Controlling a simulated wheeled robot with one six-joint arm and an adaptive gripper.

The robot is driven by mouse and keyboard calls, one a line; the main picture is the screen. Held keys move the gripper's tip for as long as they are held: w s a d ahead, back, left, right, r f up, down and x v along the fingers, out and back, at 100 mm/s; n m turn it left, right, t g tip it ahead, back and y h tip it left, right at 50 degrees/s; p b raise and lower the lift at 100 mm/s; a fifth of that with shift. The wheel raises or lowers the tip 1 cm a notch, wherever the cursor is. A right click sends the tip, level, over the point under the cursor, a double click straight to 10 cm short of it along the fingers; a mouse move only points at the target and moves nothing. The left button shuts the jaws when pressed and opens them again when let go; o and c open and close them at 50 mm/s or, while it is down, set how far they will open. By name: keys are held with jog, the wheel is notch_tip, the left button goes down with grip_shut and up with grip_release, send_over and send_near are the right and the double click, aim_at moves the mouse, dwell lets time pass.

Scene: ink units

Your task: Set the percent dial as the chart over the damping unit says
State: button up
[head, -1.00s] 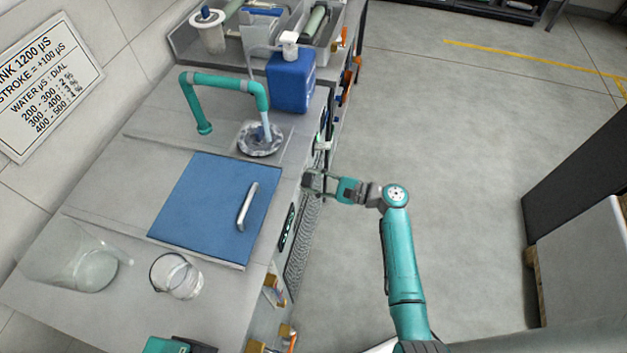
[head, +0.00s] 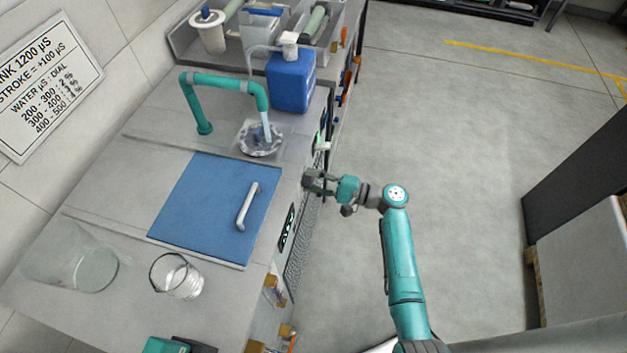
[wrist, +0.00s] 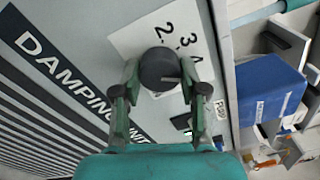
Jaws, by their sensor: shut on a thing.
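The percent dial is a dark round knob (wrist: 158,67) on a white scale plate (wrist: 126,42) in the wrist view. The figures 2, 3 and 4 show on the plate, turned in the picture. A pale mark on the knob points to the right. My gripper (wrist: 158,82) is shut on the knob, one finger on each side. In the head view my gripper (head: 312,181) is at the front of the damping unit, whose "DAMPING UNIT" label (wrist: 65,75) shows at the wrist. The wall chart (head: 45,85) lists water µS ranges against dial percents: 200-300, 2; 300-400, 3; 400-500, 4.
A blue lid (head: 205,205) with a handle lies on the counter. A glass beaker (head: 177,277) and a larger clear vessel (head: 75,265) stand at the lower left. A blue canister (head: 291,80) stands behind the teal pipe (head: 225,85).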

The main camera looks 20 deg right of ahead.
jog(key=shift+n, duration=1)
jog(key=o, duration=1.1)
jog(key=shift+o, duration=0.2)
jog(key=v, duration=1.2)
jog(key=shift+f, duration=0.1)
